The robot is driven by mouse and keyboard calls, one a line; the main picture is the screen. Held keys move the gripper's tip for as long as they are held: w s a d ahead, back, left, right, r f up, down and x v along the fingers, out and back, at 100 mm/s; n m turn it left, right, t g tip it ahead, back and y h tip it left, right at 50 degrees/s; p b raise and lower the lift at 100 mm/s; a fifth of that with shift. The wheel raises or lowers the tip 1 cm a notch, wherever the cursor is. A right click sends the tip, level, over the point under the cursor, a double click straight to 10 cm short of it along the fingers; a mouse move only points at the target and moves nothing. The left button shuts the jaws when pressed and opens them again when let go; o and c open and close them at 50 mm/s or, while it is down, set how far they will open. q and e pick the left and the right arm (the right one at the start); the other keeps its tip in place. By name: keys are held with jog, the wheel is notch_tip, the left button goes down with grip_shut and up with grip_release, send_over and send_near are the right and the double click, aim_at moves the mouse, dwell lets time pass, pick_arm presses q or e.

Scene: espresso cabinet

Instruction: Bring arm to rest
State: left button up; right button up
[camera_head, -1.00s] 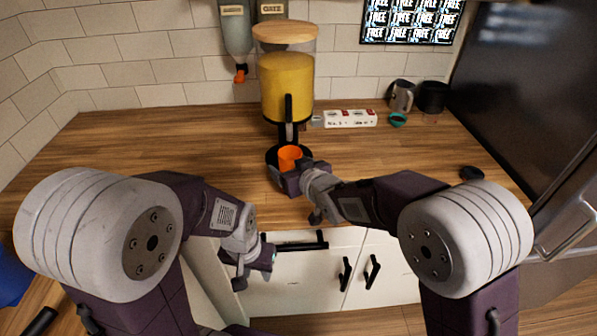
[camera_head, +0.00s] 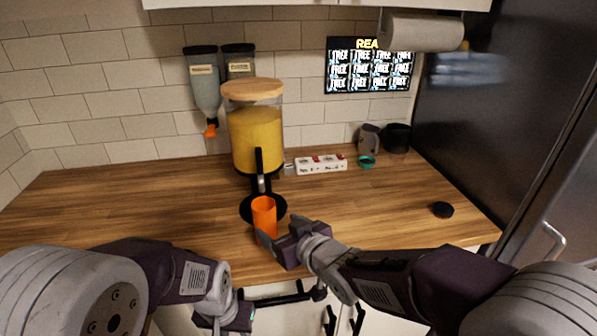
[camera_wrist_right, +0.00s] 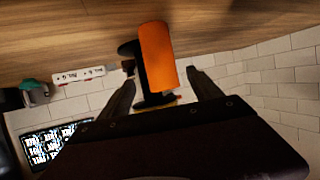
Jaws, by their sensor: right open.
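My right gripper (camera_head: 279,242) is at the front of the counter, just beside an orange cup (camera_head: 264,216). The cup stands upright at the front of the dispenser's round black base. In the right wrist view the open fingers (camera_wrist_right: 158,98) point toward the cup (camera_wrist_right: 158,56), one on each side of it in the picture. Whether they touch it cannot be told. My left gripper (camera_head: 236,314) hangs low in front of the white cabinet; its jaws are not clear.
A dispenser of yellow liquid (camera_head: 255,135) stands behind the cup. A white power strip (camera_head: 321,164), a grey kettle (camera_head: 369,140) and a black container (camera_head: 397,138) are at the back. A black disc (camera_head: 442,209) lies at right. The wooden counter (camera_head: 130,200) is clear at left.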

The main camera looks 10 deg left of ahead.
jog(key=w+d+r+m+t+h+p, duration=0.1)
jog(key=w+d+r+m+h+p, duration=0.1)
jog(key=w+d+r+p, duration=0.3)
jog(key=s+d+f+m+g+h+p, duration=0.1)
jog(key=d+f+m+h, duration=0.1)
jog(key=d, duration=0.6)
jog(key=s+d+f+m+g+h+p, duration=0.1)
jog(key=s+d+f+m+h+p, duration=0.15)
jog(key=d, duration=0.55)
jog(key=s+d+f+g+h, duration=0.1)
jog(key=s+d+f+g, duration=0.2)
jog(key=s, duration=0.6)
jog(key=s+d+f+m+g, duration=0.1)
jog(key=s+d+f+g, duration=0.2)
jog(key=s+f+g, duration=0.2)
jog(key=s+f, duration=0.2)
jog(key=s, duration=0.2)
jog(key=shift+g+h, duration=0.3)
jog(key=shift+h, duration=0.05)
